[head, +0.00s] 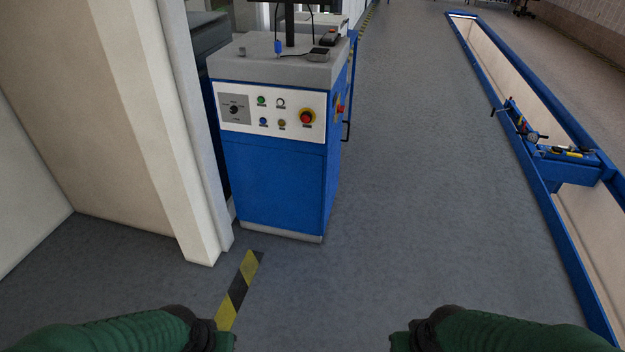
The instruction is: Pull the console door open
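The blue console (275,160) stands left of the picture's middle, ahead of me. Its front door (268,185) is a flat blue panel below the white control panel (270,110) and looks shut. No handle can be made out on the front face. A thin dark bar (347,120) shows at the console's right side. My two green arms come in at the bottom left and bottom right corners, well short of the console. The frame's lower edge cuts them off and no gripper fingers show.
A pale wall edge (190,150) stands close to the console's left side. A yellow-black floor stripe (240,290) lies before it. A blue-framed pit (545,185) with a jack (560,155) runs along the right. Grey floor (420,180) between them is clear.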

